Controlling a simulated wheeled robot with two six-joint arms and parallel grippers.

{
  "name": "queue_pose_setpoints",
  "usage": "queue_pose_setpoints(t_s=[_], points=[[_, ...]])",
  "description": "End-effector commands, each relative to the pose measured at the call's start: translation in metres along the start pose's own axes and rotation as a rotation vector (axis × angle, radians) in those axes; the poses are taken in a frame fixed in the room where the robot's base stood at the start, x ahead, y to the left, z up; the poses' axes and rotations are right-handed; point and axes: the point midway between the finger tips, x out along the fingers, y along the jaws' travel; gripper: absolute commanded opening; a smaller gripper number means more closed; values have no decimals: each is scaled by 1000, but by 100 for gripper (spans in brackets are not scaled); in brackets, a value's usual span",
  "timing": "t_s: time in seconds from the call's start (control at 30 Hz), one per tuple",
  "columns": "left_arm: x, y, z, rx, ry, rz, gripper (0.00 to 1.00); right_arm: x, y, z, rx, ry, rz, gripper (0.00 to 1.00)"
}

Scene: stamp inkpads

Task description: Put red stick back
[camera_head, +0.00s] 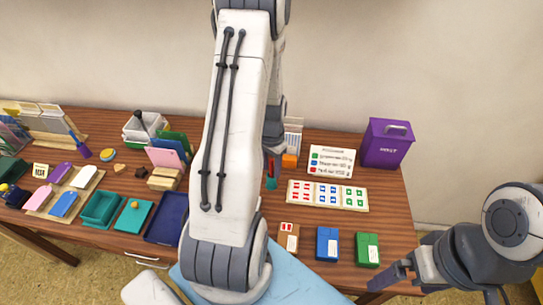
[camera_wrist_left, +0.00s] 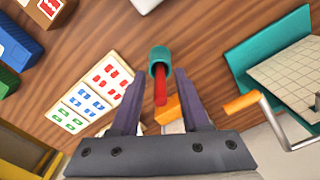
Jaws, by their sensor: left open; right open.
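In the head view the red stick (camera_head: 270,164) and the teal cup (camera_head: 271,183) show just right of my left arm. My left gripper (camera_wrist_left: 160,73) is open, with one finger on each side of the red stick and gaps between. In the head view my left gripper is mostly hidden by its own arm. My right gripper (camera_head: 392,280) is open and empty at the table's front right.
An orange block (camera_head: 290,160) is near the cup. A card with coloured stamp marks (camera_head: 328,195) lies to its right, before a purple box (camera_head: 386,143). Brown, blue and green inkpads (camera_head: 327,243) line the front. Trays and a blue bin (camera_head: 167,217) fill the left.

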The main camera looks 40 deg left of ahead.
Motion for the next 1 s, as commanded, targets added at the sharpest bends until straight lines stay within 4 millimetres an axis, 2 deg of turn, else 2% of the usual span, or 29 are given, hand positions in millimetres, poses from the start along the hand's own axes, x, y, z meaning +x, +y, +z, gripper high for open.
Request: queue_pose_setpoints(t_s=[0.3,0.5,0.67,0.87,0.97,1.0], points=[[-66,-1,-1,0,7,-4,45,2,0,0,0,0,0,100],[-100,0,-1,0,4,-2,45,2,0,0,0,0,0,100],[-112,0,0,0,2,-1,45,2,0,0,0,0,0,100],[-115,2,0,3,1,0,45,2,0,0,0,0,0,100],[-121,21,-4,34,4,1,45,2,0,0,0,0,0,100],[-126,36,-6,57,8,1,45,2,0,0,0,0,0,100]])
